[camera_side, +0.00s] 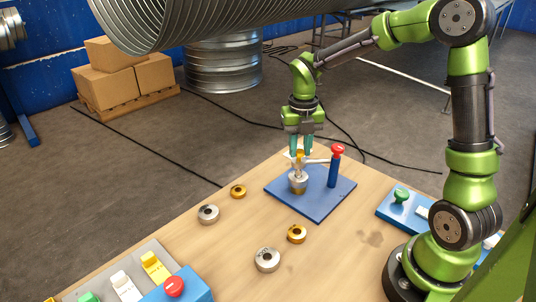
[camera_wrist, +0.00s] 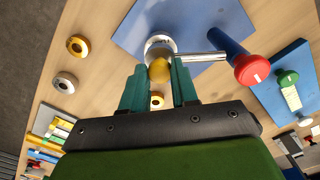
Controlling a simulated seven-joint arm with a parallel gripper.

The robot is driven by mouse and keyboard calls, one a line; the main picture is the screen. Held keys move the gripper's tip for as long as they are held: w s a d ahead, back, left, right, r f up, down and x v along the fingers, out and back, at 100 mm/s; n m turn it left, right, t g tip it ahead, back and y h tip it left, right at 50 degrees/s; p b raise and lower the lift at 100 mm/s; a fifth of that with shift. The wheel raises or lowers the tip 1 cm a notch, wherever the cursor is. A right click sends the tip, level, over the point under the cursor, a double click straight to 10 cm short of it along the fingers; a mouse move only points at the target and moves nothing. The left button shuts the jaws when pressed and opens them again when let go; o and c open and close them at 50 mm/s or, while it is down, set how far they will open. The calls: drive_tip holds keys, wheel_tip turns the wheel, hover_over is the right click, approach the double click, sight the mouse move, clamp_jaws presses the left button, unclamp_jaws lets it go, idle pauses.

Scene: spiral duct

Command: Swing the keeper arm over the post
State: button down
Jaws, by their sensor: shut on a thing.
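In the wrist view the arm's rod (camera_wrist: 203,57) runs from the red-capped pillar to the post's top. My gripper (camera_side: 300,151) points down, its teal fingers (camera_wrist: 183,86) closed on the yellow knob. Contact between arm and post is hard to tell.
Loose silver rings (camera_side: 208,214) and brass rings (camera_side: 297,234) lie on the table left of and in front of the plate. A blue panel with a green knob (camera_side: 401,195) is at right. A switch panel with a red button (camera_side: 174,287) is at front left.

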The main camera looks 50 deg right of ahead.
drive_tip(key=shift+s+a+r, duration=0.1)
drive_tip(key=shift+s+a, duration=0.05)
idle(0.4)
drive_tip(key=c, duration=0.8)
unclamp_jaws()
drive_tip(key=shift+c, duration=0.2)
wheel_tip(320, 180, up, 17)
